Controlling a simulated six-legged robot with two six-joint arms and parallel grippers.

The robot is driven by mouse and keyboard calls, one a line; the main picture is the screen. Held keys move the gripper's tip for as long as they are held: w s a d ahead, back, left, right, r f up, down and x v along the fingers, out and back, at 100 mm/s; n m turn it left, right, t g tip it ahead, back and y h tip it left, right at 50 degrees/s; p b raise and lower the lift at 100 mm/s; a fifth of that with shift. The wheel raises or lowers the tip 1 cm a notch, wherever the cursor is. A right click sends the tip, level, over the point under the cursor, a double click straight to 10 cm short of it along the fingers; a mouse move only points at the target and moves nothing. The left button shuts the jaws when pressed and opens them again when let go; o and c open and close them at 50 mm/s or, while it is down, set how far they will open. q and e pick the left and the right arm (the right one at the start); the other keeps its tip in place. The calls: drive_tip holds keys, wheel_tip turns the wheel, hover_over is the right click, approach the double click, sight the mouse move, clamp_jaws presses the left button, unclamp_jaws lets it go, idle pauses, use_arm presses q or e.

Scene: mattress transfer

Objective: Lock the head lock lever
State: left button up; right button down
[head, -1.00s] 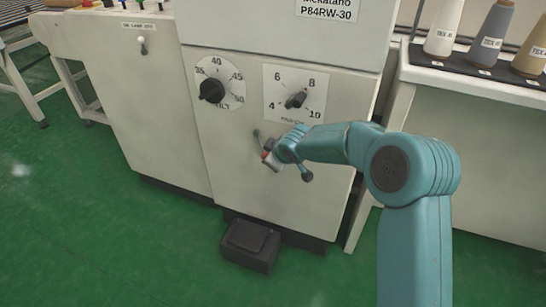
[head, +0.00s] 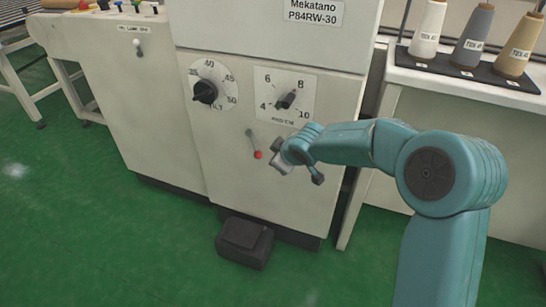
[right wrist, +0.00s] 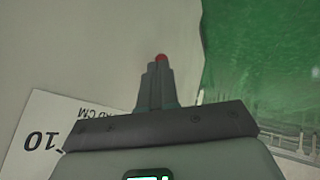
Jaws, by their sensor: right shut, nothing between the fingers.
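The head lock lever (head: 253,143) is a thin grey rod with a red ball knob (head: 258,155) on the machine's front panel. It hangs down, tilted slightly to the right, with the knob at its lower end. My right gripper (head: 275,163) is shut and empty, just right of the knob with a small gap between them. In the right wrist view the shut fingers (right wrist: 161,72) point up the picture, and the red knob (right wrist: 161,58) shows just past their tips. My left gripper is not in view.
Two dials, a left one (head: 205,92) and a right one (head: 286,101), sit above the lever. A black pedal box (head: 244,243) stands on the green floor below. A white table (head: 470,88) with thread cones stands at the right.

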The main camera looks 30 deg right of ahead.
drive_tip(key=s+r, duration=0.3)
drive_tip(key=s, duration=0.1)
drive_tip(key=shift+s+d+p, duration=0.1)
drive_tip(key=shift+d+p, duration=0.15)
drive_tip(key=shift+p, duration=0.15)
